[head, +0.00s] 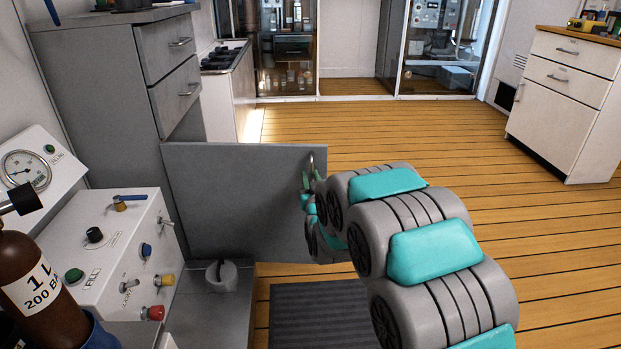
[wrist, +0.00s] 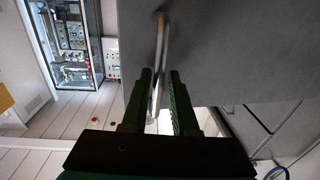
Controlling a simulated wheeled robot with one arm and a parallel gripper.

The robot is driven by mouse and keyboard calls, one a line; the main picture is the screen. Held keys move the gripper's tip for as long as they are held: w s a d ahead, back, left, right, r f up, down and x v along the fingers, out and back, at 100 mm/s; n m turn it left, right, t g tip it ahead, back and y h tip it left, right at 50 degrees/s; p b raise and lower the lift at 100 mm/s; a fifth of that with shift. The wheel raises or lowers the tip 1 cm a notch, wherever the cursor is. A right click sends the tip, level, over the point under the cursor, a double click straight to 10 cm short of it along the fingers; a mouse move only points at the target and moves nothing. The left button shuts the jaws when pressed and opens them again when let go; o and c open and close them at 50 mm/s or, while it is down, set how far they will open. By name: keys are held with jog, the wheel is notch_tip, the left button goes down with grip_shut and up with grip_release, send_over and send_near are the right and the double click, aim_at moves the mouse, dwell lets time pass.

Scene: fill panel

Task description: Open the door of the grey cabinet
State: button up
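The grey cabinet (head: 98,90) stands at the left in the head view, with two drawers above. Its grey door (head: 235,200) is swung wide out into the room. The metal door handle (head: 312,163) is on the door's far right edge and also shows in the wrist view (wrist: 160,45). My gripper (wrist: 159,72) has its dark fingers on either side of the handle bar. The bar lies nearer the left finger, with a visible gap to the right finger. In the head view my arm mostly hides the gripper.
A white control panel (head: 115,245) with knobs and a brown bottle (head: 30,280) stand at the front left. A small grey object (head: 221,275) sits below the door. Wooden floor (head: 400,130) is free behind the door; a white cabinet (head: 560,100) is at right.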

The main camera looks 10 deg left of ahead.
jog(key=v, duration=0.7)
jog(key=shift+s+p, duration=0.3)
jog(key=shift+p, duration=0.05)
jog(key=shift+d, duration=0.15)
